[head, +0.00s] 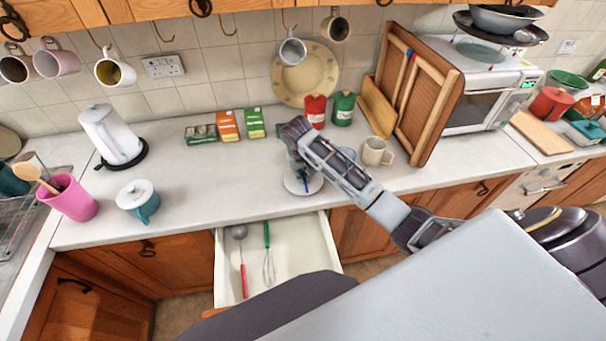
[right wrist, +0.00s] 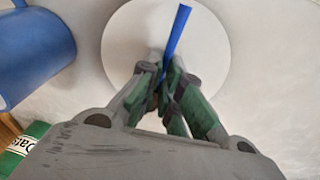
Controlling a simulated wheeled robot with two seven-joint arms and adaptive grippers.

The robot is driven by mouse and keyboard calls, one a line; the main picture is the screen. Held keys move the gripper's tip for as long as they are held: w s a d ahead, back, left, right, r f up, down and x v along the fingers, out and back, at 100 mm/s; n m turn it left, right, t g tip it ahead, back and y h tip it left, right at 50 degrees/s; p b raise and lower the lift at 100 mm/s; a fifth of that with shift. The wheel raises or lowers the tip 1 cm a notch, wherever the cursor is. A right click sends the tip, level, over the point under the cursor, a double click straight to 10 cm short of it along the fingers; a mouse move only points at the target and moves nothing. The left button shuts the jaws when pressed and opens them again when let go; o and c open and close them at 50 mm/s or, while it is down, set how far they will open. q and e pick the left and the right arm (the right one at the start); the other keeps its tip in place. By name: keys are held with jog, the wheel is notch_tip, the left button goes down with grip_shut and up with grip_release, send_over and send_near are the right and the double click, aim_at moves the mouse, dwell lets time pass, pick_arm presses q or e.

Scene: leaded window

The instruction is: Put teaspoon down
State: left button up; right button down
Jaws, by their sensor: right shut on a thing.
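My right gripper (head: 304,181) is over the worktop, just behind the open drawer. In the right wrist view the fingers (right wrist: 165,80) are shut on a thin blue handle, which I take as the teaspoon (right wrist: 177,30). The rest of the teaspoon is hidden between and below the fingers. Under it is a round white saucer-like disc (head: 293,187), which also shows in the right wrist view (right wrist: 125,40). I cannot tell whether the teaspoon touches the disc. My left gripper is not in view.
A blue mug (right wrist: 30,55) stands beside the disc, and a cream mug (head: 376,152) is to the right. The open drawer (head: 312,240) holds a red-handled ladle (head: 242,255) and a green-handled whisk (head: 268,260).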

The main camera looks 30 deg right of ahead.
jog(key=shift+s+f, duration=0.2)
jog(key=shift+f, duration=0.45)
jog(key=c, duration=1.6)
grip_release()
jog(key=shift+a+f, duration=0.1)
jog(key=shift+f, duration=0.1)
jog(key=shift+r, duration=0.1)
jog(key=shift+r, duration=0.85)
jog(key=r, duration=0.4)
jog(key=a+r, duration=0.1)
jog(key=r, duration=0.6)
jog(key=shift+s+a+r, duration=0.2)
jog(key=shift+s+r, duration=0.1)
jog(key=shift+s, duration=0.1)
